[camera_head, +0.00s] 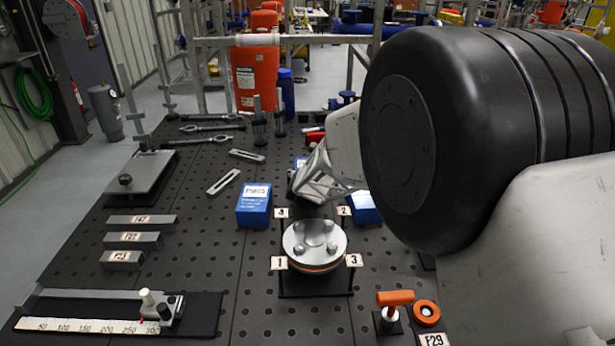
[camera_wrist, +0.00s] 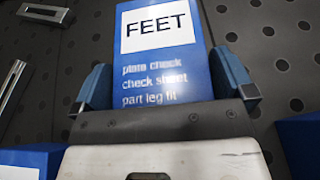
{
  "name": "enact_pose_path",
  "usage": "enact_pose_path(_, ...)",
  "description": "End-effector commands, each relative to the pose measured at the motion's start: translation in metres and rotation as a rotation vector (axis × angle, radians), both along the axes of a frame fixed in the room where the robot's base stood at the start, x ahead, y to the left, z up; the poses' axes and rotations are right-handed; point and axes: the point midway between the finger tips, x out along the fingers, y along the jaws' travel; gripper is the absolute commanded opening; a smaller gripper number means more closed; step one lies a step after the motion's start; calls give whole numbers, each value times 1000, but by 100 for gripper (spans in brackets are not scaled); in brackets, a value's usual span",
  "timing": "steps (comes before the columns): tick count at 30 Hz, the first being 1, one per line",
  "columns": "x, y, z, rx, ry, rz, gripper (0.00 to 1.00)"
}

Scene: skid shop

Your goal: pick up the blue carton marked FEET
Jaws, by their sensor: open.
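The blue carton marked FEET (camera_wrist: 165,80) fills the middle of the wrist view, its white label and white print facing the camera. My gripper (camera_wrist: 166,88) is open, with one finger on each side of the carton. Whether the fingers touch its sides I cannot tell. In the head view my gripper (camera_head: 305,183) reaches down over the back middle of the perforated table. Only a small blue and white patch of a carton (camera_head: 301,162) shows behind it there, most likely the FEET one; the rest is hidden.
A blue carton (camera_head: 254,207) stands left of my gripper, and another (camera_head: 364,208) stands right, partly hidden by my arm. A round metal plate with knobs (camera_head: 314,241) sits in front on the perforated table (camera_head: 200,262). Slotted bars (camera_head: 223,182) lie to the left.

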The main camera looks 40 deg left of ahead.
Motion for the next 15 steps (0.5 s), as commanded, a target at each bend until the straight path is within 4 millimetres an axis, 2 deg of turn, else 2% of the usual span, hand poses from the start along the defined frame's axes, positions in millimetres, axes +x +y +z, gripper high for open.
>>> enact_pose_path(11, 0, 0, 0, 0, 0, 0, 100)
enact_pose_path(15, 0, 0, 0, 0, 0, 0, 82)
